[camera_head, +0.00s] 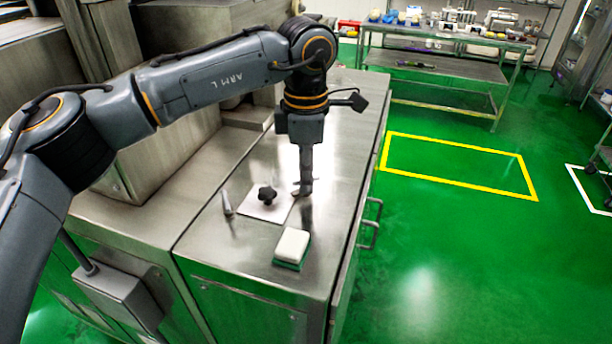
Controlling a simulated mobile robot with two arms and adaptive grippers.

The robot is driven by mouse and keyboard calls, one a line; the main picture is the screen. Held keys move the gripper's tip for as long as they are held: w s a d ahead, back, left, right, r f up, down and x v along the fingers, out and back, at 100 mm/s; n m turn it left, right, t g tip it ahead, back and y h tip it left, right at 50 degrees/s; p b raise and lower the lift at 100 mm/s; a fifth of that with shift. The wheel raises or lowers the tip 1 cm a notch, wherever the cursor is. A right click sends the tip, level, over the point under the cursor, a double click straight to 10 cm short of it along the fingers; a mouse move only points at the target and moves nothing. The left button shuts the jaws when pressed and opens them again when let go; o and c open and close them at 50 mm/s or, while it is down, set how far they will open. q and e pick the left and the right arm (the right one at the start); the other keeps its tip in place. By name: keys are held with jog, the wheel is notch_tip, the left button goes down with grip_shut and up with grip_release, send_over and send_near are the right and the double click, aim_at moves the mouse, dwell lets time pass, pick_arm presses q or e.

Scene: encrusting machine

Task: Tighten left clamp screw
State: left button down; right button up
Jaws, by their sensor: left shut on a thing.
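A pale square plate (259,211) lies on the steel machine top, with a black star-shaped knob (267,194) at its middle. A small upright metal piece (227,203) stands at the plate's left edge. My left gripper (303,189) points straight down at the plate's right edge, to the right of the knob and apart from it. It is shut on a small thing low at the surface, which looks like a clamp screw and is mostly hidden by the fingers. My right gripper is not in view.
A white and green sponge-like block (292,247) lies on the steel top (339,145), in front of the gripper. Machine housings stand behind and to the left. The right edge drops to green floor. A cluttered steel table (440,66) stands farther back.

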pick_arm(q)
jog(key=shift+m, duration=0.3)
jog(key=c, duration=1.4)
grip_release()
notch_tip(320, 180, up, 12)
